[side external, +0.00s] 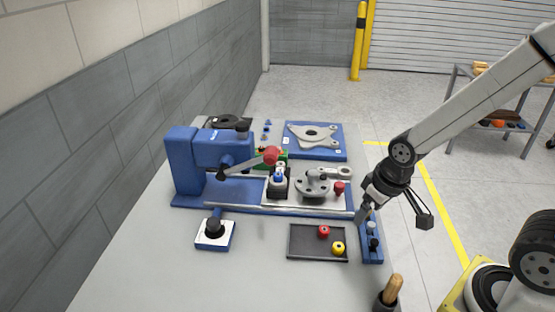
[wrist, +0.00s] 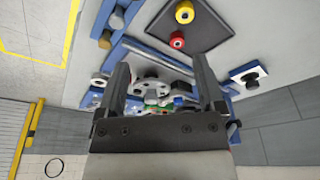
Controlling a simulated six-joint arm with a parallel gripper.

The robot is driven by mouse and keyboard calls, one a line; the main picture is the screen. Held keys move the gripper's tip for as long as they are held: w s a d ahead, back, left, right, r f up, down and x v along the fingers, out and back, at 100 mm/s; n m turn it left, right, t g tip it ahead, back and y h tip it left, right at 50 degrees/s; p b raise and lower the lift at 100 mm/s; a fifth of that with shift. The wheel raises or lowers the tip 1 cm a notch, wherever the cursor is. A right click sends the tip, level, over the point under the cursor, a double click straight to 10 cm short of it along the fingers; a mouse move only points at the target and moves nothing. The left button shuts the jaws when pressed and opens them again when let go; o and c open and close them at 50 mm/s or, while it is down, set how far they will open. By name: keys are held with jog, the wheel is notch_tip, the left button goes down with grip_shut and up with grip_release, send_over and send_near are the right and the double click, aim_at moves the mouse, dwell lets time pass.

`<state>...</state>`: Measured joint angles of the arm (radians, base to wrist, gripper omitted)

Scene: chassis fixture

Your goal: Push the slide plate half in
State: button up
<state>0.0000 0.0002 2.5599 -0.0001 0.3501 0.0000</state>
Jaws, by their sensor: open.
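A blue chassis fixture (side external: 190,170) stands on the table, with a red-knobbed lever (side external: 271,155) over its middle. A pale metal plate (side external: 300,199), seemingly the slide plate, lies on its right part. It carries a grey round part (side external: 313,183) and a red knob (side external: 339,187). I cannot tell how far in the plate sits. My gripper (side external: 393,215) is open and empty above the table's right edge, beyond the plate's right end. In the wrist view its two fingers (wrist: 162,80) are spread apart, with the grey round part (wrist: 150,87) showing between them.
A dark tray (side external: 305,255) holds a red and a yellow piece in front. A blue block with knobs (side external: 371,245) stands at the table's right edge, below my gripper. A wooden-handled tool in a dark cup (side external: 391,292) is at the front right. A blue plate (side external: 335,152) lies behind.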

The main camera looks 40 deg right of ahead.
jog(key=w+d+n+g, duration=0.15)
jog(key=w+d, duration=0.25)
jog(key=w, duration=0.5)
jog(key=n, duration=0.2)
send_over(339, 184)
jog(key=shift+s+f+g, duration=0.1)
jog(key=shift+f+g, duration=0.35)
jog(key=shift+f, duration=0.1)
jog(key=shift+f, duration=3.8)
grip_shut()
